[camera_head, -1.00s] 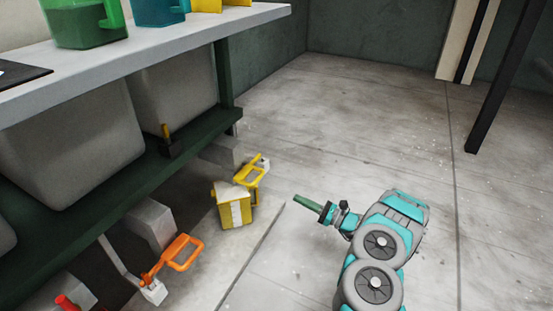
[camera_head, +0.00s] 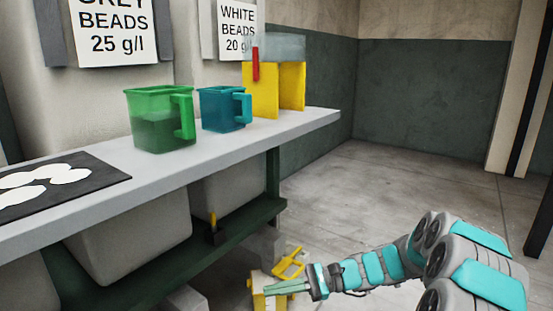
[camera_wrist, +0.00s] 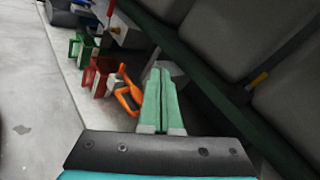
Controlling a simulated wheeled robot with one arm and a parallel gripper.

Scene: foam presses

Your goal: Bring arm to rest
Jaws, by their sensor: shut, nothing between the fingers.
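My gripper (camera_head: 268,289) is low at the bottom of the head view, its green fingers pointing left. The fingers are shut together with nothing between them. They overlap a yellow block with a yellow handle (camera_head: 288,263) on the floor in the picture; I cannot tell whether they touch it. In the wrist view the gripper (camera_wrist: 160,72) shows its two fingers side by side and closed. My teal and grey arm reaches from the right edge of the head view to the gripper.
A grey bench (camera_head: 225,146) carries a green jug (camera_head: 155,135), a teal jug (camera_head: 218,112) and a yellow stand (camera_head: 262,90). A dark green shelf (camera_head: 170,257) holds grey bins below. The wrist view shows an orange handle (camera_wrist: 124,98) beside the fingers. Open floor (camera_head: 400,195) lies beyond.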

